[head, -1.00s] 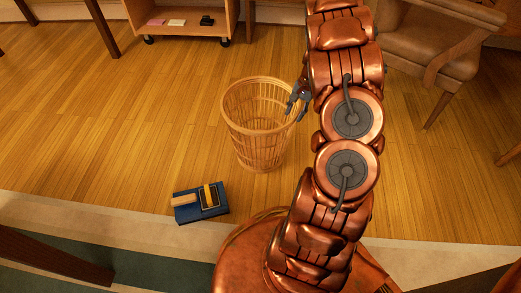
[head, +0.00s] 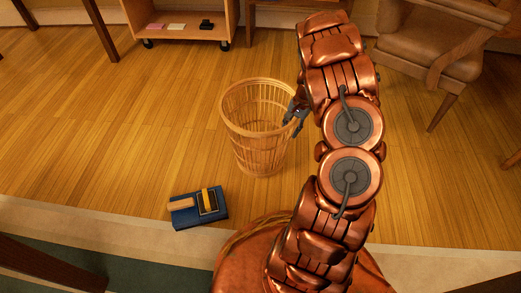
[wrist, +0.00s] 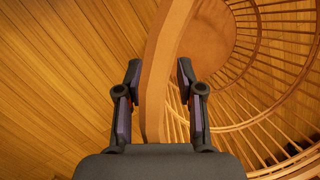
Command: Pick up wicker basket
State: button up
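The wicker basket (head: 254,140) stands upright on the wooden floor in the middle of the head view. It is tan, slatted and open at the top. My gripper (head: 296,114) is at the right side of its rim in the head view, partly hidden by my arm. In the wrist view my gripper (wrist: 159,76) is open, with one dark finger on each side of the basket's rim (wrist: 158,85). The left finger is outside the basket and the right finger is inside. Gaps show between the rim and both fingers.
A wheeled wooden shelf (head: 180,37) stands behind. A brown armchair (head: 440,55) is at the back right. The floor left of the basket is clear.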

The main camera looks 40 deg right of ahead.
jog(key=shift+c, duration=0.2)
grip_shut()
dwell(0.5)
